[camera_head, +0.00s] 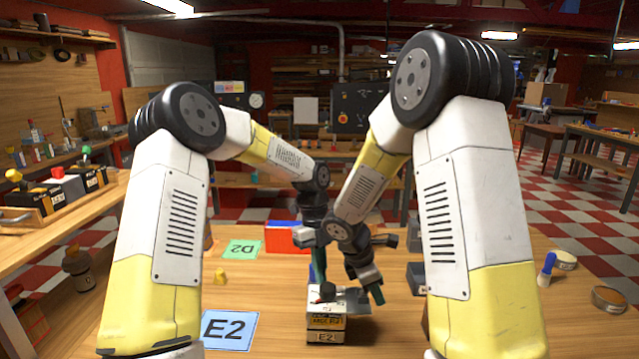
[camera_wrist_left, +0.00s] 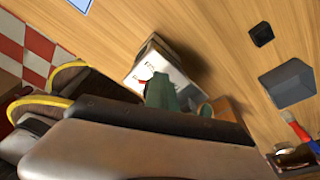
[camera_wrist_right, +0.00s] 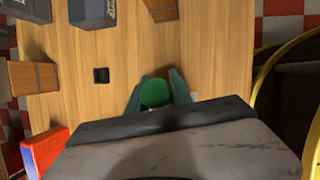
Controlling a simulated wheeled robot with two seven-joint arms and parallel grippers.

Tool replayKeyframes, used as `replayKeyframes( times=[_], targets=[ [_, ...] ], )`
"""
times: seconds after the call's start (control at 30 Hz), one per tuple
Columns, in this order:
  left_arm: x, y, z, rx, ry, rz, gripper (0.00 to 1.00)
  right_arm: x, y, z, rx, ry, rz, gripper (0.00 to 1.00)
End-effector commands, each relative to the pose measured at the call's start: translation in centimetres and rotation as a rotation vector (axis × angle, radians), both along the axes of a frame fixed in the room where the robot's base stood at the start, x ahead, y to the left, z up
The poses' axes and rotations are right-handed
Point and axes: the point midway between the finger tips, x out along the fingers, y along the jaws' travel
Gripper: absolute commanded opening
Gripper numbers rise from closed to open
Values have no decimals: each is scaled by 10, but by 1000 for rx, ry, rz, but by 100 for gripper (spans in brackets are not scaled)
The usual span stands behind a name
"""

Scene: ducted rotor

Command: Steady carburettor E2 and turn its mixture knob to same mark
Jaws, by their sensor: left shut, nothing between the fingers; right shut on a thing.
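Carburettor E2 (camera_head: 326,323), a small pale box with black and yellow labels, stands on the wooden bench. My left gripper (camera_head: 318,268) is shut and empty, just behind and above the box. In the left wrist view its green fingers (camera_wrist_left: 162,92) overlap the edge of the box (camera_wrist_left: 152,65); I cannot tell if they touch. My right gripper (camera_head: 376,294) is to the right of the box. In the right wrist view it is shut on a round green piece (camera_wrist_right: 155,92). The mixture mark is too small to read.
A blue E2 card (camera_head: 228,330) and green D2 card (camera_head: 242,249) lie to the left, with a small yellow piece (camera_head: 220,276). A red and blue bin (camera_head: 285,239) stands behind. Brushes and tins (camera_head: 607,299) are at the right.

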Motion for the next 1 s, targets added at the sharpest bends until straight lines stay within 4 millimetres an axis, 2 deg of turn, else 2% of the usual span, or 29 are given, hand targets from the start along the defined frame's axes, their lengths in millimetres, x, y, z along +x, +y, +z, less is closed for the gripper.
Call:
replayKeyframes(
  times=[0.43, 0.83, 1.0],
  targets=[
    [6, 1, 3, -4, 1, -2, 0, 1, 3, 1, 5, -5, 3, 0],
    [7, 1, 49, -3, -2, -1, 0, 1, 1, 0, 2, -2, 1, 0],
    [6, 1, 60, -2, 0, -1, 0, 1, 1, 0, 2, -2, 1, 0]
  ],
)
